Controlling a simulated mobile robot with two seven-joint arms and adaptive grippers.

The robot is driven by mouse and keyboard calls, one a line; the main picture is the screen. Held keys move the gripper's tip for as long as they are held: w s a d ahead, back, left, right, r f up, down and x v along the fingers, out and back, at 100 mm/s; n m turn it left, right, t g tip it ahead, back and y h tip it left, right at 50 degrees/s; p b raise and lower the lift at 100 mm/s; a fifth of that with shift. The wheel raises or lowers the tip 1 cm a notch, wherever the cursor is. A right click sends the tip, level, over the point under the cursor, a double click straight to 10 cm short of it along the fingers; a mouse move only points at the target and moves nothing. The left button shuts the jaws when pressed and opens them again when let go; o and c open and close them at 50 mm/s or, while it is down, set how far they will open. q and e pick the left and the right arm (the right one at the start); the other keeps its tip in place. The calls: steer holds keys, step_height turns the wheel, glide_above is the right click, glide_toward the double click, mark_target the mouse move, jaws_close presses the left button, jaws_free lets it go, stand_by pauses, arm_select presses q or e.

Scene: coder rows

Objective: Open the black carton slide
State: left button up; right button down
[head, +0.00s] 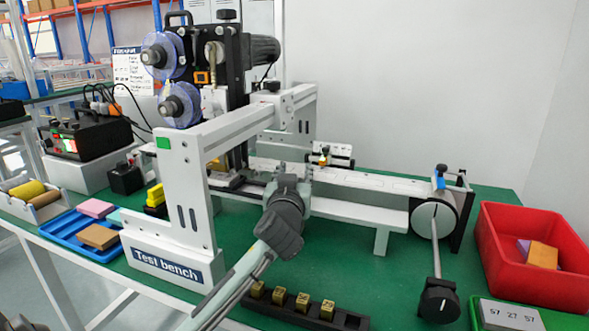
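My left arm comes in from the bottom and reaches up to the white conveyor rail (375,183) of the test bench. My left gripper (296,178) is at the near side of the rail, beside the grey upright of the frame. Its fingers are small and partly hidden by my own wrist, so I cannot tell whether they are open or hold anything. A small black slide-like fitting (342,162) sits on the far side of the rail, to the right of the gripper and apart from it. I cannot tell for sure that it is the carton slide. My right gripper is not in view.
A hand crank with a black knob (440,299) hangs at the rail's right end. A red bin (570,286) stands at right. A black rack (268,303) with several yellow cubes lies in front. A blue tray (62,229) is at left. Green tabletop (345,262) is clear below the rail.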

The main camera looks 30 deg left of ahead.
arm_select(q)
steer(key=shift+w+a, duration=0.2)
steer(key=shift+w, duration=0.1)
jaws_close()
